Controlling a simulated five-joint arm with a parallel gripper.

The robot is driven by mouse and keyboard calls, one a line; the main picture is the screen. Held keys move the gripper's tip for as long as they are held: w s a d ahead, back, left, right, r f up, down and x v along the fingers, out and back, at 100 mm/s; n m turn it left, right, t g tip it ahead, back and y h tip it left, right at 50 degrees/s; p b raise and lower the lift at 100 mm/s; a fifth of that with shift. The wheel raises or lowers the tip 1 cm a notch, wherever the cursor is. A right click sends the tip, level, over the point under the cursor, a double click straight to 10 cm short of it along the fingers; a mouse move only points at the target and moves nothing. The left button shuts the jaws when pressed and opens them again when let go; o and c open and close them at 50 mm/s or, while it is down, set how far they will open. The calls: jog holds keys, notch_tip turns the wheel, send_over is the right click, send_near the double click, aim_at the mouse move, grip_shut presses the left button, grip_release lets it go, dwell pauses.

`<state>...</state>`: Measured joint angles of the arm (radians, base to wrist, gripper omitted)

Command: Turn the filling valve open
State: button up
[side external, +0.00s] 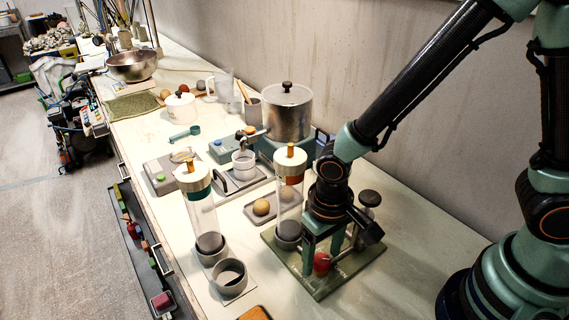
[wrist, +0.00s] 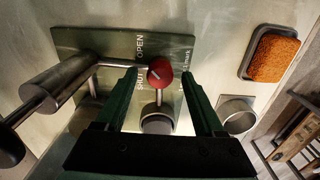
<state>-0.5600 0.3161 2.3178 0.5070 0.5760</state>
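The valve's red ball knob (wrist: 160,70) is in the wrist view, at the end of a thin metal rod that runs left to a thick metal cylinder (wrist: 60,82). Beneath is a green plate (wrist: 95,38) marked OPEN and SHUT; the knob lies beside these words. My gripper (wrist: 158,76) is open, with one green finger on each side of the knob and visible gaps between. In the side external view, the red knob (side external: 322,262) shows low between my gripper's fingers (side external: 324,254), above the green plate (side external: 318,290). My gripper hides part of the valve.
Clear tubes (side external: 202,215) (side external: 290,200) stand left of my gripper. A lidded metal pot (side external: 287,112) is behind. A grey cup (side external: 230,275) stands at the front. An orange sponge (wrist: 273,58) lies right in the wrist view. The bench front edge (side external: 160,240) is at left.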

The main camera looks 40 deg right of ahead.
aim_at(322, 258)
notch_tip(322, 258, up, 12)
dwell(0.6)
jog(key=w+d+r+t, duration=0.1)
jog(key=d+r, duration=0.3)
jog(key=d, duration=0.4)
jog(key=w+d+r+t, duration=0.1)
jog(key=d+r+t, duration=0.3)
jog(key=d, duration=0.4)
jog(key=shift+d+r+t, duration=0.3)
jog(key=shift+r, duration=0.45)
jog(key=shift+w, duration=0.1)
